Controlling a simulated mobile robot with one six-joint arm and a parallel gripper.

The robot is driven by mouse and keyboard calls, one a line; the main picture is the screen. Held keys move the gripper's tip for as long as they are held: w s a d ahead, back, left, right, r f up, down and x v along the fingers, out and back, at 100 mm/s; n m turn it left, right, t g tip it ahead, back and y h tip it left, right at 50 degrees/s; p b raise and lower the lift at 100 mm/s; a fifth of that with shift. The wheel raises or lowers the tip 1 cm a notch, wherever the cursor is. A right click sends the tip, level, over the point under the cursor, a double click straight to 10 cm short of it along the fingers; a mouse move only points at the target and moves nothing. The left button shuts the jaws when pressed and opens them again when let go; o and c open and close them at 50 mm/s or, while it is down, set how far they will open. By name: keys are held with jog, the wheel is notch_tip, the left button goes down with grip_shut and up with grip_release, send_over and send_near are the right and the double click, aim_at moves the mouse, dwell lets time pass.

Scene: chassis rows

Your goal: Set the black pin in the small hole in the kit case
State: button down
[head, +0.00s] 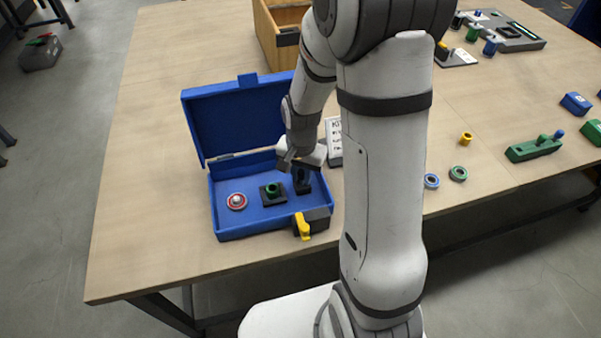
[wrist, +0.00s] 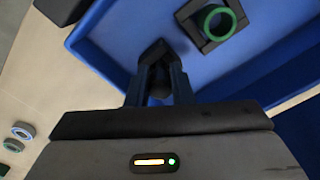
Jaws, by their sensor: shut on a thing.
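The blue kit case (head: 222,222) stands open on the table, its lid raised at the back. My gripper (head: 303,174) points down into the right part of the case. In the wrist view my gripper (wrist: 160,80) is shut on a dark piece, the black pin (wrist: 160,92), mostly hidden between the fingers. A dark block (wrist: 152,50) shows at the fingertips, by the case wall. The small hole is not visible, and I cannot tell whether the pin is in it.
A black block with a yellow lever (head: 303,227) is at the front right corner. A wooden bin (head: 266,35) stands behind. The table's left is clear.

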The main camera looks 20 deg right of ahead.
jog(key=shift+f, duration=0.2)
jog(key=c, duration=1.2)
grip_release()
jog(key=shift+r, duration=3.9)
